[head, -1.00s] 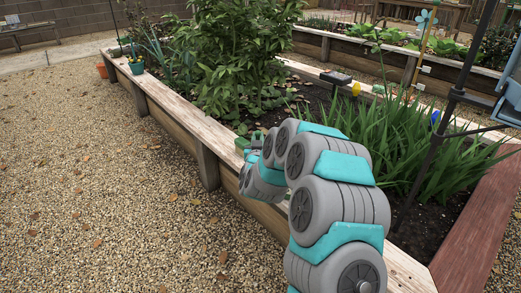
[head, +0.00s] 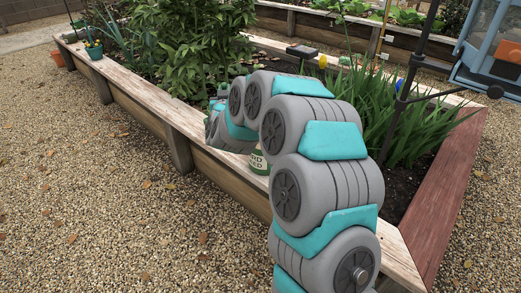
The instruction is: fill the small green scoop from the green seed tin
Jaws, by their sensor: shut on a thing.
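The green seed tin (head: 259,164) has a pale label with dark lettering. It stands on the near wooden ledge of the raised bed, mostly hidden behind my arm. My gripper (head: 216,104) is beyond the tin, to its upper left in the head view, over the ledge near the leafy plants. It is small and partly hidden by my own wrist. A bit of green shows at its jaws, which are shut on what looks like the small green scoop (head: 219,105). The scoop's bowl and any contents cannot be made out.
The wooden ledge (head: 140,88) runs to the far left, with a green pot (head: 94,52) on it. Leafy plants and grassy leaves (head: 400,120) fill the bed. A dark pole (head: 405,85) stands at the right. Gravel lies open at the left.

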